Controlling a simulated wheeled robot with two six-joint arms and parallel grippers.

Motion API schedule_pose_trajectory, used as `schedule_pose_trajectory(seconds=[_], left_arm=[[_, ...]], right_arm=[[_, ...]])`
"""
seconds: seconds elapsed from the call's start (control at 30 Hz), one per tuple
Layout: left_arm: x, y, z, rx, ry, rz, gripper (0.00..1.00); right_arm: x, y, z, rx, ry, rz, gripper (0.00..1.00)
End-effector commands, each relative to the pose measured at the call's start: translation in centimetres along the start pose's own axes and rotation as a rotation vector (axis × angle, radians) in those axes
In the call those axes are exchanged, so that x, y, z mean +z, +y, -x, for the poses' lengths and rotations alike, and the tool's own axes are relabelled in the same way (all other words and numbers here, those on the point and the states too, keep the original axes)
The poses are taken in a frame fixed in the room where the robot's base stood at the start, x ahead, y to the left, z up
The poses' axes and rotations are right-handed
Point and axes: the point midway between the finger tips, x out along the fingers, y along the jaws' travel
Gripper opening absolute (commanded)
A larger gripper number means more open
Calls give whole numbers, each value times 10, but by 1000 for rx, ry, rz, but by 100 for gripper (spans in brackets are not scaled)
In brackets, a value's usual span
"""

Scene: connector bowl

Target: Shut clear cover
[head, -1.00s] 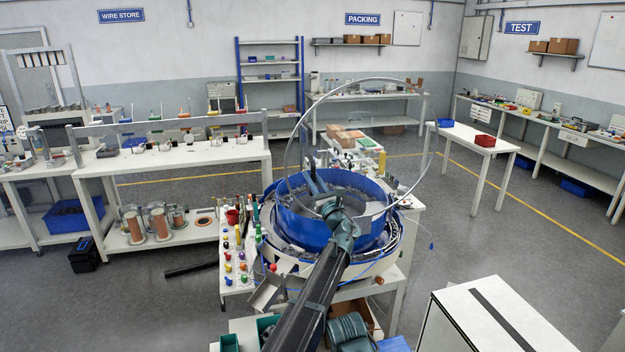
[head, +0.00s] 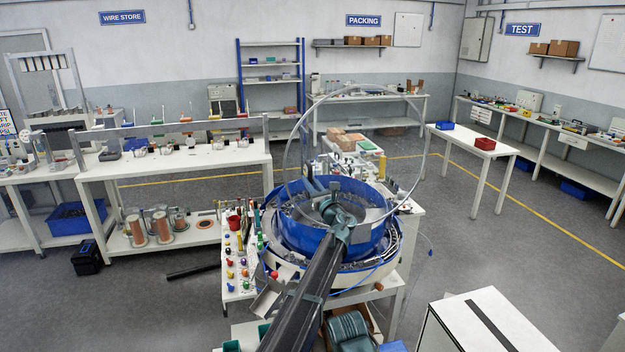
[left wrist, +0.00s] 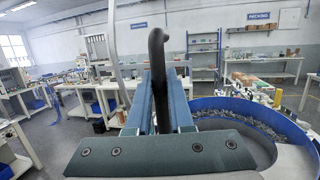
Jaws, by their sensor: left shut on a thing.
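The clear cover (head: 287,135) is a transparent disc with a thin pale rim. It stands raised and steeply tilted over the blue bowl (head: 298,236), so the bowl is open. My left gripper (head: 318,189) is in front of the cover, above the bowl. In the left wrist view the gripper (left wrist: 160,92) has its teal fingers shut on a dark curved handle (left wrist: 157,48), which stands up between them. How the handle joins the cover is hard to see. Small metal parts lie along the bowl's inner ledge. My right gripper is out of view.
The bowl stands on a white bench (head: 235,290) with coloured tools and knobs at its left. A white cabinet (head: 490,318) stands at the front right. Open floor lies on the right, with a white table (head: 468,135) beyond.

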Motion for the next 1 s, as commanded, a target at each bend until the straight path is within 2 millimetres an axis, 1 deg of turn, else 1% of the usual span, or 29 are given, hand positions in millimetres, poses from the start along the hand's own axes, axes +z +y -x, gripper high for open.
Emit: schedule_pose_trajectory(seconds=[0.03, 0.3, 0.4, 0.5, 0.6, 0.9, 0.93, 1.0], left_arm=[[8, -3, -14, 0, 28, -5, 0], [-1, -13, -62, -7, 206, -41, 0], [-7, -16, -76, -11, 263, -52, 0], [-12, -18, -83, -15, 300, -60, 0], [-16, -18, -86, -17, 318, -64, 0], [-18, -18, -86, -17, 322, -65, 0], [-18, -18, -86, -17, 322, -65, 22], [-18, -18, -86, -17, 322, -65, 34]], right_arm=[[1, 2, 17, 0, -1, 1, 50], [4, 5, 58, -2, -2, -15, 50], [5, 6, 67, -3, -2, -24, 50], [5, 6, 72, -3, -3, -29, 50], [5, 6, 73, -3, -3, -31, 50], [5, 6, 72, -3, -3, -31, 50], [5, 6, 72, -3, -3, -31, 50], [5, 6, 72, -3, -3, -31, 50]])
